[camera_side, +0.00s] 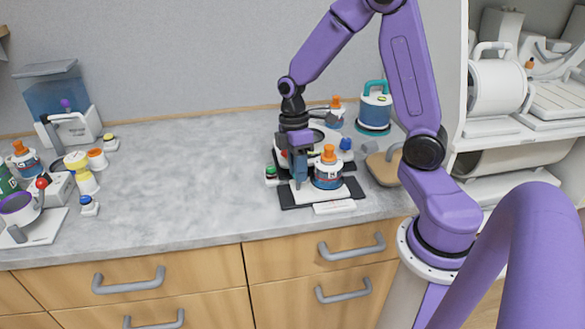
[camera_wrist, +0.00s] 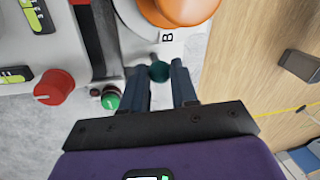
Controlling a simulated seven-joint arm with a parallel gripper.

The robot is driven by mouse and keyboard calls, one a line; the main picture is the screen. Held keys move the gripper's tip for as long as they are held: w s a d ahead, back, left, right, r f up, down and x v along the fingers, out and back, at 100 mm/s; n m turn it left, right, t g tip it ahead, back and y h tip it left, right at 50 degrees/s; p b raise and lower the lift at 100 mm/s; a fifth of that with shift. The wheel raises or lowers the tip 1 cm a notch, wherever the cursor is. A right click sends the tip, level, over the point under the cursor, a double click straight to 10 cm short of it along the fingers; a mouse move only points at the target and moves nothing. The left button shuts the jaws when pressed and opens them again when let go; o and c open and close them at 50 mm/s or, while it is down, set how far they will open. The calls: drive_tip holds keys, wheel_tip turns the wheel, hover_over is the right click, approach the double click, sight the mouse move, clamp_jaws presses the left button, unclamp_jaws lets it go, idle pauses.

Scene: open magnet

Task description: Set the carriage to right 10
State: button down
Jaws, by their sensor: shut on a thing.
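The device with the carriage (camera_side: 303,192) stands on the counter, a pale block on a black base (camera_side: 350,190). It carries an orange-capped bottle (camera_side: 327,177); the orange cap (camera_wrist: 180,8) and a letter B beside it show in the wrist view. My gripper (camera_side: 299,181) points down at the device's front left. In the wrist view its two dark fingers (camera_wrist: 166,73) are shut on a small dark teal knob (camera_wrist: 159,72) on a short stem. The fingers hide part of the knob. I cannot read any scale or the carriage's setting.
A green button (camera_wrist: 110,98) and a red knob (camera_wrist: 54,87) lie left of the fingers in the wrist view. A blue knob (camera_side: 346,144) is behind the bottle. A teal-handled canister (camera_side: 375,108) stands behind right. The counter's middle (camera_side: 190,170) is clear.

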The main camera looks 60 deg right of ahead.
drive_tip(key=shift+s+d, duration=0.45)
drive_tip(key=shift+s, duration=0.05)
drive_tip(key=c, duration=0.9)
unclamp_jaws()
drive_tip(key=shift+r, duration=0.1)
drive_tip(key=w+r, duration=0.1)
drive_tip(key=r, duration=0.4)
drive_tip(key=w+d+r, duration=0.1)
drive_tip(key=r, duration=0.5)
drive_tip(key=w+r, duration=0.1)
drive_tip(key=r, duration=0.5)
drive_tip(key=shift+d, duration=0.4)
drive_tip(key=shift+s, duration=0.1)
drive_tip(key=s+a+f, duration=0.3)
drive_tip(key=s+a, duration=0.1)
drive_tip(key=s, duration=0.3)
drive_tip(key=s+a+f+n+t, duration=0.1)
drive_tip(key=s+a+f, duration=0.2)
drive_tip(key=s, duration=0.3)
drive_tip(key=s+a+f+t, duration=0.1)
drive_tip(key=s+a+f, duration=0.2)
drive_tip(key=s+a, duration=0.2)
drive_tip(key=shift+s+a+h, duration=0.15)
drive_tip(key=shift+s+h, duration=0.25)
drive_tip(key=shift+s, duration=0.9)
